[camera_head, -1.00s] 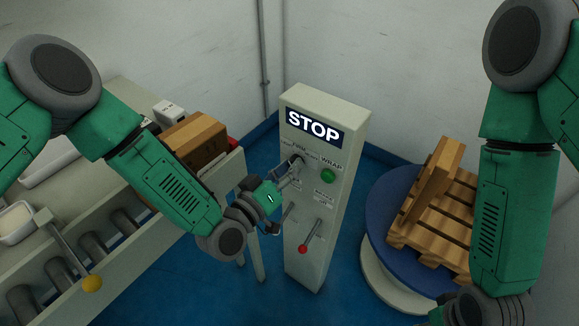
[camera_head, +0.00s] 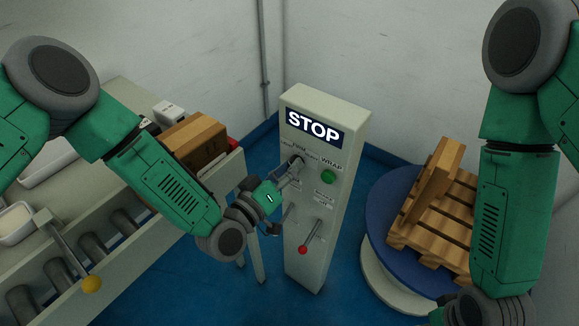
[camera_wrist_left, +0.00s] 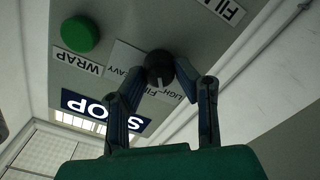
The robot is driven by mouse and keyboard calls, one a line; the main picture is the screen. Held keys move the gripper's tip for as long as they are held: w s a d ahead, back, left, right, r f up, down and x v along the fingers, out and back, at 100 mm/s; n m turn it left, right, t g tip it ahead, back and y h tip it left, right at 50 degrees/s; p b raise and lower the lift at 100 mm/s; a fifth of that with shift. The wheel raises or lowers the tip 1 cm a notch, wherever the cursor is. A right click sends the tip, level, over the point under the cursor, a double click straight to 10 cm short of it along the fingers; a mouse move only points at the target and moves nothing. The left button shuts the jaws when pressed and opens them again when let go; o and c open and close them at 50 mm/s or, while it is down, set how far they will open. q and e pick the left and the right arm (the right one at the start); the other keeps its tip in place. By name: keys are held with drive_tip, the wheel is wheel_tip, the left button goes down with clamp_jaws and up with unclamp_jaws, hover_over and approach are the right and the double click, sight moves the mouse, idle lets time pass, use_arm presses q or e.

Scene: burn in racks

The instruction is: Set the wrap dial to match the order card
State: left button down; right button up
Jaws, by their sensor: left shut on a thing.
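The wrap dial is a round black knob (camera_wrist_left: 159,68) with a pale pointer line, on the grey control post (camera_head: 318,230). In the left wrist view, upside down, the labels around it include HEAVY and LIGHT, partly covered by the fingers. My left gripper (camera_head: 293,168) is at the dial, its fingers closed on the knob from both sides; it also shows in the left wrist view (camera_wrist_left: 160,80). My right arm (camera_head: 500,215) hangs at the right, its gripper out of frame. I cannot make out an order card; a small white block with print (camera_head: 169,111) is unreadable.
A STOP sign (camera_head: 313,127) is above. A roller conveyor (camera_head: 130,250) with a carton (camera_head: 190,143) is left; a pallet (camera_head: 435,225) on a blue turntable (camera_head: 378,220) is right.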

use_arm(q)
drive_tip(key=shift+w+a+r, duration=0.1)
drive_tip(key=shift+w+r, duration=0.2)
drive_tip(key=shift+w, duration=0.05)
drive_tip(key=c, duration=1.3)
unclamp_jaws()
drive_tip(key=shift+o, duration=0.2)
drive_tip(key=shift+f, duration=0.2)
drive_tip(key=shift+s, duration=0.1)
drive_tip(key=v, duration=1.1)
drive_tip(key=shift+s+a, duration=0.15)
drive_tip(key=shift+s, duration=0.15)
drive_tip(key=shift+o, duration=0.2)
drive_tip(key=shift+f, duration=0.1)
